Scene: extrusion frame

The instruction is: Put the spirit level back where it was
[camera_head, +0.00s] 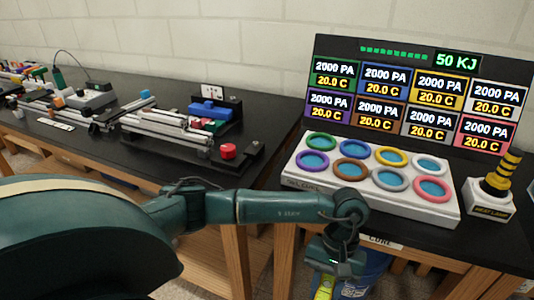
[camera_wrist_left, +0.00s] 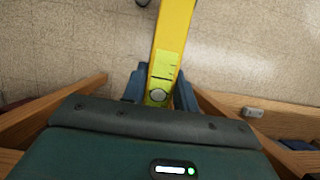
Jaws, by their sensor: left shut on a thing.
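The yellow spirit level (camera_wrist_left: 172,40) is held in my left gripper (camera_wrist_left: 160,90). In the left wrist view it runs from between the two fingers up to the top edge, with the floor behind it. In the head view my left gripper (camera_head: 337,262) hangs down in front of the right table's front edge. Only a short yellow-green end of the spirit level (camera_head: 323,287) shows there; the rest is out of frame. My right gripper is not in view.
The right table bears a white board with coloured rings (camera_head: 372,178), a display panel (camera_head: 415,90) and a yellow-black beacon (camera_head: 493,193). The left table (camera_head: 130,155) holds metal extrusions (camera_head: 165,133) and a red button (camera_head: 228,151). A blue bucket (camera_head: 366,280) is below the right table.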

